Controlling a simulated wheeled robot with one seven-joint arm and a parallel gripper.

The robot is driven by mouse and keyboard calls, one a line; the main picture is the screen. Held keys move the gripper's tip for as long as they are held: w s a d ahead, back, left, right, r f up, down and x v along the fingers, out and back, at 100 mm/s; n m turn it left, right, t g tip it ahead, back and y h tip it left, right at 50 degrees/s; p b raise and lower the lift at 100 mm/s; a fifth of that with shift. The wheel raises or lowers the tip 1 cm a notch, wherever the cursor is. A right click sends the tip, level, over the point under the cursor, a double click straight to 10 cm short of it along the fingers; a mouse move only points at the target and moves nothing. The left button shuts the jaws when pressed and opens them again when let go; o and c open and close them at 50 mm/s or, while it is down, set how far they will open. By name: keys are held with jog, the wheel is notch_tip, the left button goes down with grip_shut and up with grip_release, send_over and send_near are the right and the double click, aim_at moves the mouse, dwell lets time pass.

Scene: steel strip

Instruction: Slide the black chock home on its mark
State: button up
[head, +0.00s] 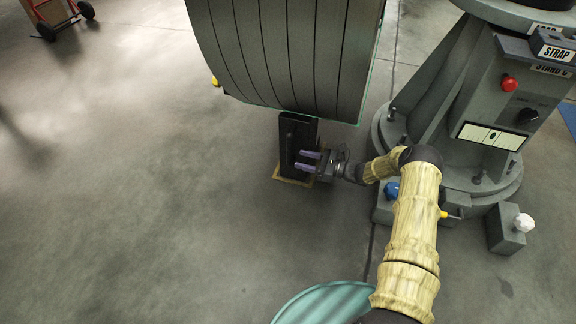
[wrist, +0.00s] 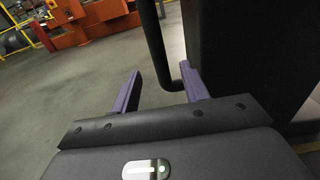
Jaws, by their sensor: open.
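The black chock (head: 297,132) stands upright on the floor just below the front of the big steel coil in the head view. Its dark side fills the right of the wrist view (wrist: 248,60), with a black bar handle (wrist: 156,45) on it. A yellowish mark (head: 292,181) shows on the floor around the chock's near foot; the rest of it is hidden. My gripper (head: 300,160) is open at the chock's near side. In the wrist view its purple fingers (wrist: 162,78) lie either side of the handle's line, not closed on it. I cannot tell whether they touch it.
The coil (head: 290,55) hangs over the far side of the chock. A grey machine stand (head: 480,110) with a red button is close on the right, with a small grey box (head: 506,232) at its foot. Open floor lies to the left. A teal round thing (head: 325,303) is at the bottom.

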jog(key=p+v, duration=0.1)
jog(key=v, duration=0.3)
jog(key=shift+p, duration=0.3)
jog(key=shift+r, duration=0.1)
